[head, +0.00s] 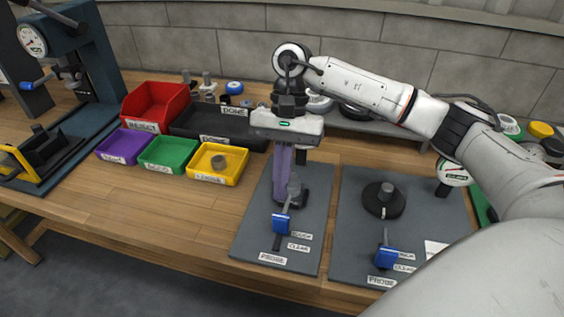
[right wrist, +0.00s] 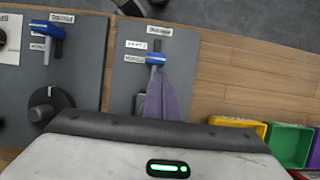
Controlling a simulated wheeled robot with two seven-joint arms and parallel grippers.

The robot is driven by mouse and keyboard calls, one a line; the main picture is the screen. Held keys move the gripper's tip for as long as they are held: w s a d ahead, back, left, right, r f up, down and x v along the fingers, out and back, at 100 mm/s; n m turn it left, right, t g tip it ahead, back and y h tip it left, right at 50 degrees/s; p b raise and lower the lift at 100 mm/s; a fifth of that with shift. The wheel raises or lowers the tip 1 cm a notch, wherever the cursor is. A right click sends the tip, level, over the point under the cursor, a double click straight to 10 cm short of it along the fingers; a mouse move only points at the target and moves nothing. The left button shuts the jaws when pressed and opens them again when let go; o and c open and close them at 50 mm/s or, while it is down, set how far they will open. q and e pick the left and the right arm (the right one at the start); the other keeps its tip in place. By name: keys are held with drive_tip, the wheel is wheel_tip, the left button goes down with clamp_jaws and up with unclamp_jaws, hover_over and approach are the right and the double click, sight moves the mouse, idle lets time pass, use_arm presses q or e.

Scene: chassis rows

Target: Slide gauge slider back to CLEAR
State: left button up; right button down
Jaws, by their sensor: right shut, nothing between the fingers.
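The gauge slider, a blue block (head: 281,223) with a grey rod, sits in a slot on the left grey plate (head: 250,235). In the right wrist view this slider (right wrist: 155,58) is level with the label farther from PROBE, apparently TOUCH; the dark slot lies open towards the PROBE end, past CLEAR (head: 299,247). My right gripper (head: 281,198) points down over this plate with its purple fingers shut and empty. In the right wrist view the fingertips (right wrist: 156,76) appear right at the slider's far side; contact cannot be told. My left gripper is out of view.
A second plate to the right bears another blue slider (head: 386,258), apparently at CLEAR, and a black disc (head: 385,204) with a grey cylinder. Purple, green (head: 168,153) and yellow (head: 217,164) bins stand left. Bare wooden bench (head: 185,215) lies in front of them.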

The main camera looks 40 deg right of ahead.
sight(275, 217)
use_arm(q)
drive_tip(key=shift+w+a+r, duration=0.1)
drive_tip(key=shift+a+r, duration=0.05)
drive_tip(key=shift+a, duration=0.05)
use_arm(e)
drive_tip(key=shift+x, duration=1.35)
drive_tip(key=s+a, duration=0.2)
drive_tip(key=shift+s+a+b, duration=0.15)
drive_tip(key=shift+a+b, duration=0.15)
drive_tip(key=shift+a, duration=0.1)
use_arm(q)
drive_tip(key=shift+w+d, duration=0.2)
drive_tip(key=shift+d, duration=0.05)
use_arm(e)
drive_tip(key=shift+s+a, duration=0.1)
drive_tip(key=shift+a, duration=0.05)
